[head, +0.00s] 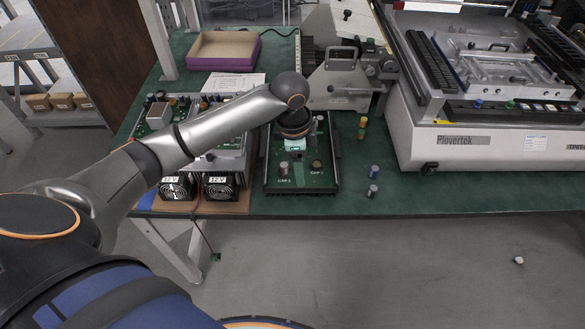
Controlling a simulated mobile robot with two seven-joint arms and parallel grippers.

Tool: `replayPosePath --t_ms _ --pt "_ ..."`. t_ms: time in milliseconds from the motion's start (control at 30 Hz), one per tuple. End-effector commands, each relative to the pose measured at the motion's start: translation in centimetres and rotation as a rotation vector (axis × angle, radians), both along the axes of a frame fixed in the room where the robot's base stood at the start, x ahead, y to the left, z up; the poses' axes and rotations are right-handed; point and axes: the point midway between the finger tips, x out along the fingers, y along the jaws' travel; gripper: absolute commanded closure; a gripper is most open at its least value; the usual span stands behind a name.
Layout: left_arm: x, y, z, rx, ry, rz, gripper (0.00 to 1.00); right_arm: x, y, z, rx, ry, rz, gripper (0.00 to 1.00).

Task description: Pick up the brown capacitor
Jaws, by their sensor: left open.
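A small dark brown cylinder (317,166), which looks like the brown capacitor, stands on the green circuit board (300,182) near the CAP 2 label. A paler cylinder (284,170) stands near the CAP 1 label. My left arm reaches in from the left, and my left gripper (296,153) points down over the board, just behind and left of the brown cylinder. It is open; its fingers are small and partly hidden by the wrist above them. It appears apart from the brown cylinder. My right gripper is not in view.
Small cylinders stand right of the board: an orange one (363,122), a blue-topped one (374,172) and a silver one (372,190). Two fans (220,187) sit left. A large white machine (480,145) fills the right. A purple-sided tray (223,51) is behind.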

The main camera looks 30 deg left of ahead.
Motion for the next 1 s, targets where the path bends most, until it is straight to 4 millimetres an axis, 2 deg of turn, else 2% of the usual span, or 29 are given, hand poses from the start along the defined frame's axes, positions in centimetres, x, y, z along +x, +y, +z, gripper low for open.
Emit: replayPosePath --t_ms 33,200,367,467,700,1000 --pt "1.0 1.7 1.7 0.028 0.007 0.001 0.34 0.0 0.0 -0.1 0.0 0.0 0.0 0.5" --pt "2.0 5.2 5.5 0.065 0.053 0.0 0.34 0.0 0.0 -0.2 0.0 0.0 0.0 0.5" --pt "2.1 6.4 6.8 0.073 0.073 0.001 0.34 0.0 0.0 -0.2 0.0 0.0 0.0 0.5" --pt "2.1 6.5 5.8 0.073 0.079 0.001 0.34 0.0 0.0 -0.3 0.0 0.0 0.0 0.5" --pt "2.1 6.5 1.5 0.073 0.078 0.0 0.34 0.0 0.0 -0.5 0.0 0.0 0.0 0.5" --pt "2.1 6.5 -1.2 0.072 0.075 0.001 0.34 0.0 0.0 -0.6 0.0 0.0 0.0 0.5"
